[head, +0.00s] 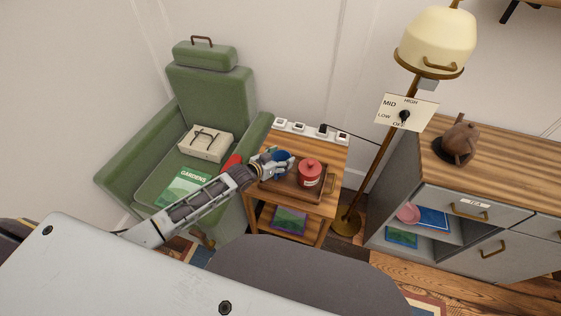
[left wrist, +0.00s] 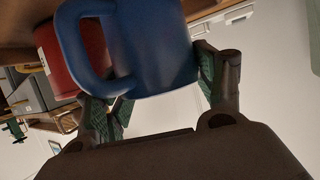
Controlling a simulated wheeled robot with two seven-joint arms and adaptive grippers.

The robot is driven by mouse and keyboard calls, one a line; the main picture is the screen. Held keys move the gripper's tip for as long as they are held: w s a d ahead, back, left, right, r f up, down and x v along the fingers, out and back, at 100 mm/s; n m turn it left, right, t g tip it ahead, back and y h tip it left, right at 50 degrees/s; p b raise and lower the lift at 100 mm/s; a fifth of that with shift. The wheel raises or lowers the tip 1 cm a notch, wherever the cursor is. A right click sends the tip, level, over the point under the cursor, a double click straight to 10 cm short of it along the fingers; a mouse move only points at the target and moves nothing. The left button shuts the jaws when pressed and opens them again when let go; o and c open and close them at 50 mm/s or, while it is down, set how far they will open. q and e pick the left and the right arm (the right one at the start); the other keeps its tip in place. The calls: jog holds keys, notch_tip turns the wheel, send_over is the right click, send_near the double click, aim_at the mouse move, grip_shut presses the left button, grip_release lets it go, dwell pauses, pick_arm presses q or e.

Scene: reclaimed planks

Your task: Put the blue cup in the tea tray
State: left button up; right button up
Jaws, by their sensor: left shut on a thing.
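The blue cup (head: 283,154) is between the fingers of my left gripper (head: 272,161), which is shut on it. In the left wrist view the blue cup (left wrist: 150,45) fills the space between the fingers (left wrist: 160,100), with its handle on the left. The cup is over the back left part of the brown tea tray (head: 290,194). I cannot tell whether it touches the tray's floor. The tray lies on the small wooden side table (head: 335,150). My right gripper is not in view.
A red lidded canister (head: 310,174) stands in the tray, right of the cup. It shows behind the cup in the left wrist view (left wrist: 65,55). A power strip (head: 310,131) runs along the table's back. A green armchair (head: 212,95) is left; a lamp pole (head: 383,150) is right.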

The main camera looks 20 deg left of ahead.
pick_arm(q)
jog(key=shift+f, duration=0.9)
jog(key=o, duration=1.2)
jog(key=shift+f, duration=0.1)
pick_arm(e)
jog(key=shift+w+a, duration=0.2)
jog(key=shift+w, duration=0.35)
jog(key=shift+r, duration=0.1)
